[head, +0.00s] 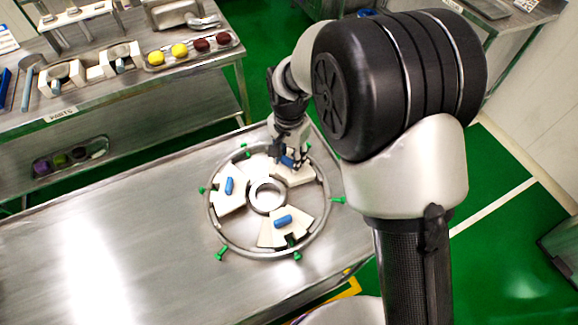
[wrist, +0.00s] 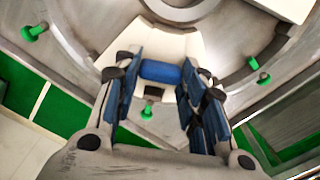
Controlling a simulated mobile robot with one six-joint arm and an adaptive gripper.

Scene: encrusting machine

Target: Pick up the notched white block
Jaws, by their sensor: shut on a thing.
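My gripper (head: 288,157) is at the upper right part of a round metal ring on the steel table. In the wrist view my gripper (wrist: 160,76) has its blue-padded fingers shut on a blue cylindrical handle (wrist: 160,71). The handle belongs to a white block (wrist: 165,40), which also shows in the head view (head: 300,176). The block appears to sit within the ring; I cannot tell whether it is lifted. A dark recess shows by its outer edge. Two other white blocks with blue handles sit in the ring, at left (head: 229,200) and at the bottom (head: 270,238).
The metal ring (head: 212,223) has several green knobs (head: 221,254) around it and a smaller ring (head: 268,197) at its centre. The table (head: 110,240) is bare to the left. A parts bench (head: 100,104) with trays stands behind at upper left.

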